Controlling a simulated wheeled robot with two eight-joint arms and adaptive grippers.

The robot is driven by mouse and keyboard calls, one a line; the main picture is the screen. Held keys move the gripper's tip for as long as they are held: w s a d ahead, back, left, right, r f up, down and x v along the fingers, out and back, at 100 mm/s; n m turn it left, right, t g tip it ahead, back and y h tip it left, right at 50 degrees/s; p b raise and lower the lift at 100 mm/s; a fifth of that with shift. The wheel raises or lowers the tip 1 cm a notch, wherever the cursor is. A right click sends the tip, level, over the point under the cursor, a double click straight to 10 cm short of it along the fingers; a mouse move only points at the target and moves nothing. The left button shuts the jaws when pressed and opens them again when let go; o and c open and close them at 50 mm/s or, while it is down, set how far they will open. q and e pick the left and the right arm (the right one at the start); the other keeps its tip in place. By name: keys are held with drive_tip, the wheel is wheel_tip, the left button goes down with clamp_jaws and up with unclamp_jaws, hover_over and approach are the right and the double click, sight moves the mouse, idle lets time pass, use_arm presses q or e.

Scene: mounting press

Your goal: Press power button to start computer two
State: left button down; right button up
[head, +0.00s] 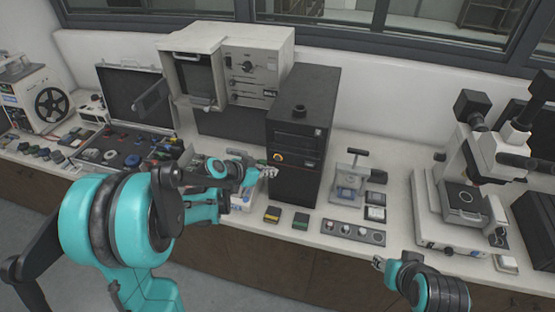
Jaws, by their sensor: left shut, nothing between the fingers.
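A black computer tower (312,100) stands upright on the white bench near the middle of the head view. A small orange-yellow round spot (278,157), perhaps a button, shows on its front. My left gripper (270,172) is shut and empty, its tips at the left side of the tower's front, just below the orange-yellow spot. I cannot tell whether the tips touch the tower. My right gripper (378,263) is low in the view, in front of the bench, well away from the tower. It is too small to tell its jaw state.
A beige machine (262,65) stands behind and left of the tower. An open case (122,90) of small parts lies farther left. A white microscope (480,150) stands at the right. A grey panel with round knobs (353,231) and small boxes lie at the bench's front.

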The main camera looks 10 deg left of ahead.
use_arm(q)
drive_tip(key=shift+s, duration=1)
drive_tip(key=s+f+n+g+y+b, duration=0.1)
drive_tip(key=s+f+n+y+b, duration=0.2)
drive_tip(key=s, duration=0.9)
drive_tip(key=s+f+n+y+b, duration=0.2)
drive_tip(key=s+f+b, duration=0.3)
drive_tip(key=s+b, duration=0.5)
drive_tip(key=shift+s+d+f+n+g+y, duration=0.2)
drive_tip(key=shift+s+n+g+y, duration=0.2)
drive_tip(key=shift+s+n, duration=0.4)
